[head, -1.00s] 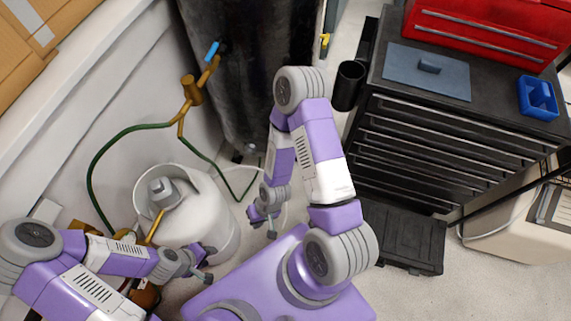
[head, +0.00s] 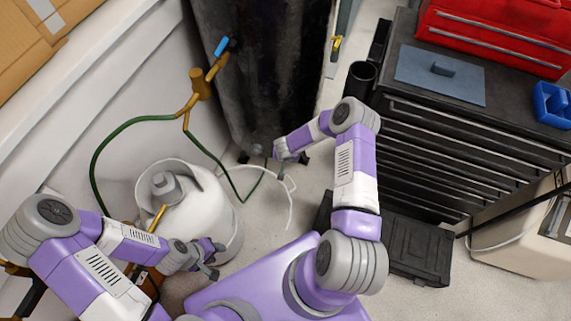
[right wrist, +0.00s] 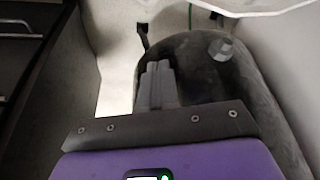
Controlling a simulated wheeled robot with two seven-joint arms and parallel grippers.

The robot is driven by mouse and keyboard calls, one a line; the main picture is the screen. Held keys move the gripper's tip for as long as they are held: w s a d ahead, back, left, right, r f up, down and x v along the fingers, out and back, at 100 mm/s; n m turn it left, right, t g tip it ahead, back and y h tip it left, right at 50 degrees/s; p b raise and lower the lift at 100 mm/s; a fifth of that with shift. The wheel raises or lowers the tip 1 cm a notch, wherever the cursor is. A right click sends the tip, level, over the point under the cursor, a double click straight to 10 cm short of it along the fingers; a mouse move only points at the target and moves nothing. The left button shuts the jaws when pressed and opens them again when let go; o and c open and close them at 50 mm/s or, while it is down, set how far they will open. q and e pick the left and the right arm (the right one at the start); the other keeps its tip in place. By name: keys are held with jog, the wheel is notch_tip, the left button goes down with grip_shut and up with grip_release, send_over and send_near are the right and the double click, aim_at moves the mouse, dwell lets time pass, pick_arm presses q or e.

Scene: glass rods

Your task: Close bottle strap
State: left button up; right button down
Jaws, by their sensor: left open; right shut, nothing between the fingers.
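A tall dark gas bottle (head: 262,95) stands at the back; in the right wrist view it is the dark rounded body (right wrist: 199,75) with a grey knob. A thin pale loop (head: 291,205), possibly the strap, lies near its foot; a white strip shows at the top of the right wrist view (right wrist: 250,14). I cannot tell whether its ends are joined. My right gripper, its fingers together in the right wrist view (right wrist: 158,72), is shut and empty in front of the dark bottle. My left gripper (head: 214,262) is open and empty by the white tank's lower right side.
The white tank (head: 205,222) stands left of the middle. A green hose (head: 108,143) runs from the brass valve (head: 201,85). A black drawer cabinet (head: 440,135) with a red toolbox (head: 495,40) stands at right, and a black case (head: 420,250) lies below it.

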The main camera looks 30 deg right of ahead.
notch_tip(320, 180, down, 9)
jog(key=b, duration=0.4)
jog(key=shift+s+a, duration=0.25)
jog(key=shift+s, duration=0.2)
jog(key=shift+a+r, duration=0.1)
